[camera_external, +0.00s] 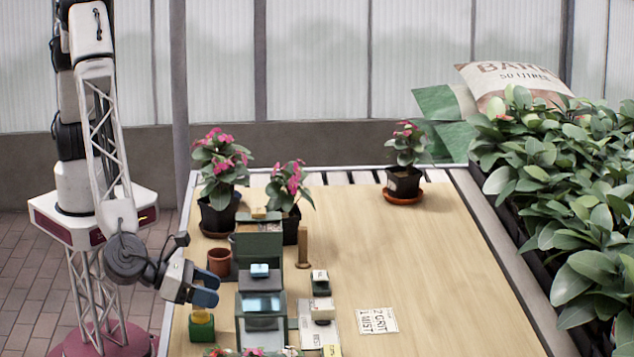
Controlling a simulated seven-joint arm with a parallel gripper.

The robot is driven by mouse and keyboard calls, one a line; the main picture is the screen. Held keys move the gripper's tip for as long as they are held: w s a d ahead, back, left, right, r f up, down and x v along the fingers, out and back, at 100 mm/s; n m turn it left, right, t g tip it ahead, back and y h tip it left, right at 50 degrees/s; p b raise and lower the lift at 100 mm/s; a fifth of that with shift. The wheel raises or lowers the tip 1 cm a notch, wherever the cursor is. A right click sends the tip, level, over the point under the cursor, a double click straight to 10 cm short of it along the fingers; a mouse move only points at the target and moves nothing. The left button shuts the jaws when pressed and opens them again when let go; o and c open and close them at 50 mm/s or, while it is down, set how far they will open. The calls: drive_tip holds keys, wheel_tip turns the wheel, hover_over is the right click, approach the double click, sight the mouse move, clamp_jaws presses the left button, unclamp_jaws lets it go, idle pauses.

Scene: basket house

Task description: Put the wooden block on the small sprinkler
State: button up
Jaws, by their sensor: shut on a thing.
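My gripper (205,288), with blue fingertips, is at the left side of the table, left of a dark green stepped unit. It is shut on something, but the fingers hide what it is. Just below the fingertips stands a small yellow item on a green base (201,327); I cannot tell whether they touch. A small tan block (258,212) lies on top of the rear green box. An upright brown wooden piece (303,247) stands right of that box. I cannot tell for sure which thing is the small sprinkler or which is the wooden block.
The green unit (276,331) has a light blue item (260,270) on top. A terracotta pot (219,262) stands behind my gripper. Potted flowers (216,215) line the back. The table's right half (450,270) is mostly clear.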

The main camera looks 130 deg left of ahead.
drive_tip(key=shift+f, duration=1.05)
drive_tip(key=shift+f, duration=0.15)
drive_tip(key=o, duration=0.9)
drive_tip(key=shift+s+d+r, duration=0.3)
drive_tip(key=shift+r, duration=0.05)
drive_tip(key=v, duration=1.1)
drive_tip(key=shift+r, duration=0.1)
